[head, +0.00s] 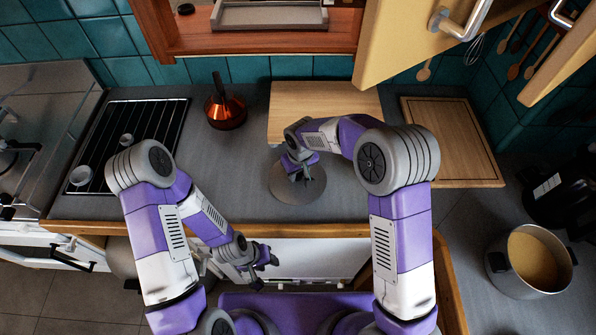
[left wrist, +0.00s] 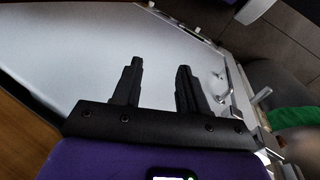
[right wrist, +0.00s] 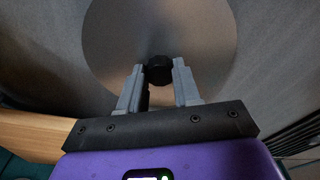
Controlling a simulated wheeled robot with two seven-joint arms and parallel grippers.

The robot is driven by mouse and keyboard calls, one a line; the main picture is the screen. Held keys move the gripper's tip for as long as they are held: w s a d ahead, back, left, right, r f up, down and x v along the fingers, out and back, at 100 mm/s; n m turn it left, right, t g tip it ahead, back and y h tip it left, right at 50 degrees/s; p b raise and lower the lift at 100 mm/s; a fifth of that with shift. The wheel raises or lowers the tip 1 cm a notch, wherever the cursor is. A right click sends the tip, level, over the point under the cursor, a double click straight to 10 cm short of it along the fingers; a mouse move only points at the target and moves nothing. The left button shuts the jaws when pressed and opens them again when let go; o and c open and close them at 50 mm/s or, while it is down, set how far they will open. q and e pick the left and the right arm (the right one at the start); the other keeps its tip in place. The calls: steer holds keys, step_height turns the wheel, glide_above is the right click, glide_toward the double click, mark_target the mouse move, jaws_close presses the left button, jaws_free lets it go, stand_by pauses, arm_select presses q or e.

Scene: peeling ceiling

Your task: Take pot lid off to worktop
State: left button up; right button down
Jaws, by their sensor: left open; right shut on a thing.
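The pot lid (head: 287,190) is a round grey metal disc with a black knob (right wrist: 159,70). In the head view it is over the grey worktop (head: 235,165), in front of the wooden board; I cannot tell whether it touches the worktop. My right gripper (head: 300,172) is above the lid and shut on its knob; the right wrist view shows the two fingers (right wrist: 158,88) on either side of the knob. My left gripper (head: 266,264) is open and empty, low in front of the worktop's front edge; its spread fingers (left wrist: 158,85) show in the left wrist view. A pot (head: 529,261) without a lid stands on the right-hand counter, with tan contents.
A wooden board (head: 320,100) lies behind the lid and another (head: 452,140) to its right. An open cabinet door (head: 410,40) hangs above the back right. Worktop left of the lid is clear.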

steer(key=c, duration=0.7)
jaws_free()
steer(key=r, duration=0.7)
steer(key=shift+s+d+r, duration=0.1)
steer(key=shift+s+d, duration=0.1)
steer(key=shift+s, duration=0.2)
step_height(320, 180, up, 5)
steer(key=p, duration=0.4)
steer(key=shift+r, duration=0.15)
